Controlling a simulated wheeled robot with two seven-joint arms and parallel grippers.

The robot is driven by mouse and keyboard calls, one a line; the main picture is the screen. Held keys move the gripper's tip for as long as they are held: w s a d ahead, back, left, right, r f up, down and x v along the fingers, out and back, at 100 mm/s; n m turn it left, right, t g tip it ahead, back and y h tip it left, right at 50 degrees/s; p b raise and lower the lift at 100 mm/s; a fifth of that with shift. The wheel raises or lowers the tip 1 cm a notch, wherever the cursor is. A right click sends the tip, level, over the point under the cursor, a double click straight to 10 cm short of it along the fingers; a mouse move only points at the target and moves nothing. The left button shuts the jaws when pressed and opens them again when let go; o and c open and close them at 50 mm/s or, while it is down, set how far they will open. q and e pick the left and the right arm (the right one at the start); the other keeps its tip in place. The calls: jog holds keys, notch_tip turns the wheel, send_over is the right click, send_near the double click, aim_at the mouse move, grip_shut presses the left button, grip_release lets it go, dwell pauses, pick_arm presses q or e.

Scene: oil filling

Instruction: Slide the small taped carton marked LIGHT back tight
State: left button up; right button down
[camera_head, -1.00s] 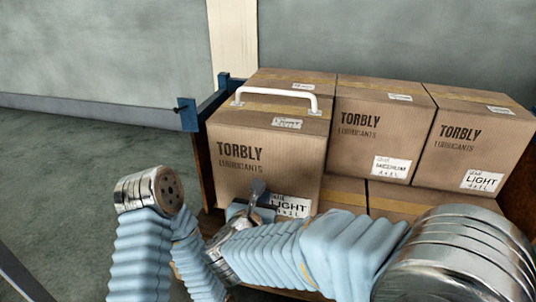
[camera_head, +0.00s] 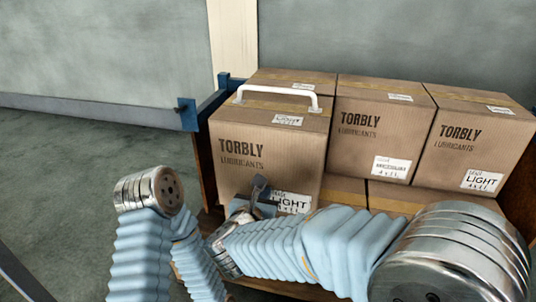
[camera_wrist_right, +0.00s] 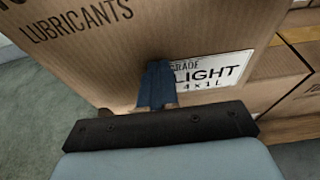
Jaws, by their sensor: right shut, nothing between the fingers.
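A brown taped TORBLY carton (camera_head: 268,155) marked LIGHT, with a white handle on top, stands at the left front of the stack in the head view. Its printed front fills much of the right wrist view (camera_wrist_right: 110,55). My right gripper (camera_head: 260,182) is shut and empty, with its blue fingertips (camera_wrist_right: 157,85) against the lower front face, just left of the LIGHT label. The fingers hide part of that label. My left gripper is not in view.
Another carton (camera_head: 292,77) stands behind it. To the right are a carton with an unclear label (camera_head: 377,133) and one marked LIGHT (camera_head: 470,148), above lower cartons (camera_head: 343,192). A blue-cornered wooden rack (camera_head: 207,170) borders the left side.

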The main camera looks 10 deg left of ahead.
jog(key=s, duration=0.3)
jog(key=shift+s, duration=0.4)
dwell(0.4)
